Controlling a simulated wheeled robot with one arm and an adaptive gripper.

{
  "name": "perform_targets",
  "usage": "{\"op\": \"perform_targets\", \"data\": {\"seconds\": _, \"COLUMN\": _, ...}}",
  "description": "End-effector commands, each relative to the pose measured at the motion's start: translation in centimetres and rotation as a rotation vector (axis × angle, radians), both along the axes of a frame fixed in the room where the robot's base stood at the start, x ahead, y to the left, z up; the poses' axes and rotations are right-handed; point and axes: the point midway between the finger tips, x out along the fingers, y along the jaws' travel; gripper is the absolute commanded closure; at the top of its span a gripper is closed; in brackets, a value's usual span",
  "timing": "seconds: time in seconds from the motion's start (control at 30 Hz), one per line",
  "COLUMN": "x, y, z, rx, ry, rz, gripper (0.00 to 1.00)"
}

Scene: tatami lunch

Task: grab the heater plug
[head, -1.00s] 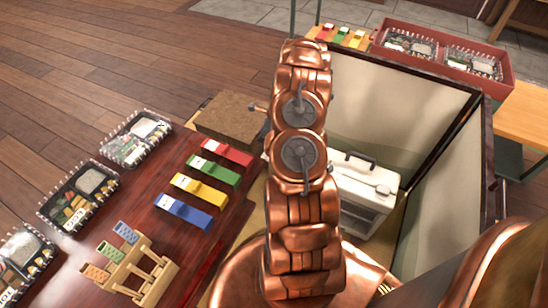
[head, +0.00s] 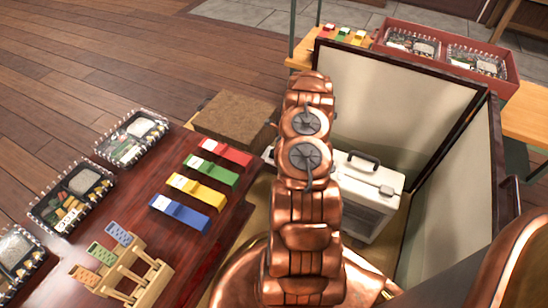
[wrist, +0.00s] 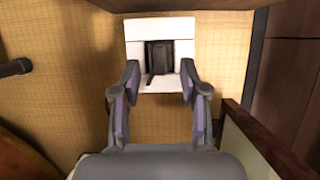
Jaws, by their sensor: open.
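In the wrist view a dark block, which looks like the heater plug (wrist: 158,58), stands against a white square plate (wrist: 178,24). A thin dark line, perhaps its cord, runs down from it. My gripper (wrist: 159,76) is open, with one finger on each side of the plate's lower part. The plug lies between and just beyond the fingertips, and nothing is held. I cannot tell whether the fingers touch the plate. In the head view my arm hides the gripper and the plug. A white box with a dark handle, perhaps the heater (head: 372,205), stands right of my arm.
A folding screen (head: 398,88) encloses the right side. A dark red table (head: 140,205) with lunch boxes, coloured blocks and a wooden rack is at the left. A brown cushion-like block (head: 235,118) lies beyond it. Tatami (wrist: 222,70) surrounds the plate.

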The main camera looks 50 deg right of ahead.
Motion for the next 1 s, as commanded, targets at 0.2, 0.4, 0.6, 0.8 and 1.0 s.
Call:
{"op": "perform_targets", "data": {"seconds": 0.2, "x": 0.9, "y": 0.3, "z": -2.8, "rx": 0.003, "ry": 0.002, "rz": -0.001, "gripper": 0.56}}
{"op": "perform_targets", "data": {"seconds": 0.4, "x": 1.0, "y": 0.3, "z": -2.8, "rx": 0.003, "ry": 0.001, "rz": -0.003, "gripper": 0.56}}
{"op": "perform_targets", "data": {"seconds": 0.6, "x": 1.0, "y": 0.3, "z": -2.7, "rx": 0.003, "ry": 0.001, "rz": -0.002, "gripper": 0.72}}
{"op": "perform_targets", "data": {"seconds": 0.8, "x": 1.0, "y": 0.3, "z": -2.7, "rx": 0.003, "ry": 0.001, "rz": -0.001, "gripper": 0.93}}
{"op": "perform_targets", "data": {"seconds": 1.0, "x": 1.0, "y": 0.3, "z": -2.7, "rx": 0.003, "ry": 0.001, "rz": -0.001, "gripper": 1.0}}
